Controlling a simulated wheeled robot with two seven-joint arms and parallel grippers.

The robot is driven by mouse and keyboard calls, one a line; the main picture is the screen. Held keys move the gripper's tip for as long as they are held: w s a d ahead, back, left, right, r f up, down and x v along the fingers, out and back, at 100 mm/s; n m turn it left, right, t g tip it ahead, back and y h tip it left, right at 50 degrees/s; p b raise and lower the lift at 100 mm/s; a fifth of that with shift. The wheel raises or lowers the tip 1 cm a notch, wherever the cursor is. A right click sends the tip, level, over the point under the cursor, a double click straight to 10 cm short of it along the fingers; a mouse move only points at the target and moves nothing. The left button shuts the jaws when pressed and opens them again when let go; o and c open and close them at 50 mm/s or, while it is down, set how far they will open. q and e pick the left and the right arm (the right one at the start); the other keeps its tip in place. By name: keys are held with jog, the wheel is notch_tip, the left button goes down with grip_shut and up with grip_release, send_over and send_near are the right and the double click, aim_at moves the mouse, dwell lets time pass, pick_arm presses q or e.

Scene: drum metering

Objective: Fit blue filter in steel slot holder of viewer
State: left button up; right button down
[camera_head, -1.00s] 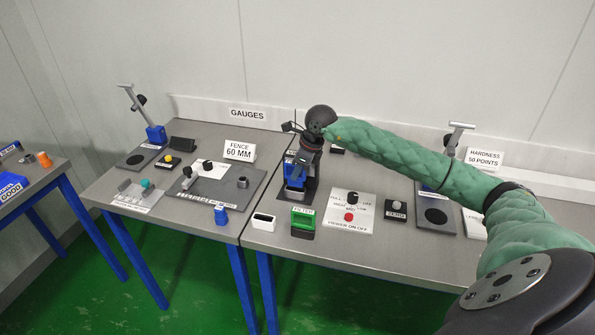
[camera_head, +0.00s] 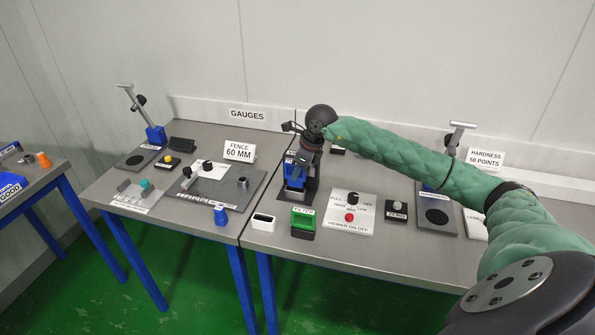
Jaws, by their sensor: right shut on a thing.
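A green block in a dark holder (camera_head: 303,221) stands in front of the viewer, by a FILTER label. A white box with a dark opening (camera_head: 263,222) is left of it. My left gripper is not in view.
A white panel with a black knob and a red button (camera_head: 350,213) lies right of the green block. A ZERO box (camera_head: 396,211) and a gauge stand (camera_head: 437,212) are further right. The left table (camera_head: 110,187) holds a FENCE 60 MM sign (camera_head: 239,151) and several fixtures.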

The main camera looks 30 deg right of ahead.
aim_at(298, 179)
jog(key=shift+f+b, duration=1.65)
jog(key=shift+f, duration=0.3)
jog(key=shift+r, duration=0.25)
jog(key=shift+r, duration=1.3)
jog(key=shift+b, duration=0.9)
dwell(1.7)
jog(key=shift+f+b, duration=1.4)
jog(key=shift+f, duration=0.15)
jog(key=c, duration=1.3)
grip_release()
